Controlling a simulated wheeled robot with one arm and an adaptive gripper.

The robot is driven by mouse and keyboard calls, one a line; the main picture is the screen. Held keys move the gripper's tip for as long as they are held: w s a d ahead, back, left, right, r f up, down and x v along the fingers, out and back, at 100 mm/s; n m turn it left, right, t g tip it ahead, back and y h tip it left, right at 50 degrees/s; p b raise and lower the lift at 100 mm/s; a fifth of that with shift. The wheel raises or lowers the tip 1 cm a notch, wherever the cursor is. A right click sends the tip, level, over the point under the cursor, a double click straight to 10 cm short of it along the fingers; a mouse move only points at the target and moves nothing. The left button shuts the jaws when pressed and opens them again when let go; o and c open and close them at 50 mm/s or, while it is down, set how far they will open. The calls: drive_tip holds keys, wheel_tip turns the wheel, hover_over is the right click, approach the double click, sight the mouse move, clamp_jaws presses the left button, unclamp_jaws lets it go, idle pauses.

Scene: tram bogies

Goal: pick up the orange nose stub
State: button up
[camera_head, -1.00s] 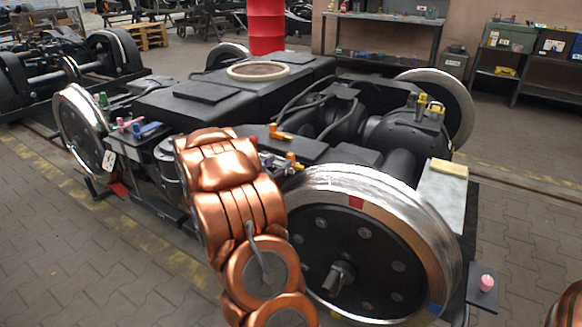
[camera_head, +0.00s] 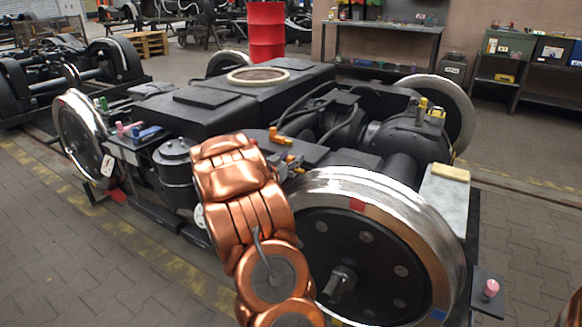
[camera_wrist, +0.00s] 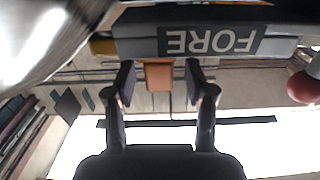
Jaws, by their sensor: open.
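In the wrist view an orange-brown block (camera_wrist: 158,76), which looks like the orange nose stub, shows between the fingertips of my gripper (camera_wrist: 160,82). The two dark fingers are open, with a gap on each side of the block. I cannot tell how far beyond the fingertips it lies. In the head view two small orange pieces show on the near bogie: one (camera_head: 278,136) on top behind my copper-coloured arm, another (camera_head: 292,159) just right of the arm. I cannot tell which matches the block. My arm hides most of the gripper there.
A grey part lettered FORE (camera_wrist: 208,41) lies by the block, upside down in the wrist view. A red ball (camera_wrist: 304,87) is at the right. A large steel wheel (camera_head: 370,245) stands beside my arm. Pink and blue pieces (camera_head: 147,133) sit at the bogie's left. Paved floor is clear front left.

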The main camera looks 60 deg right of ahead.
drive_tip(key=shift+c, duration=0.3)
clamp_jaws()
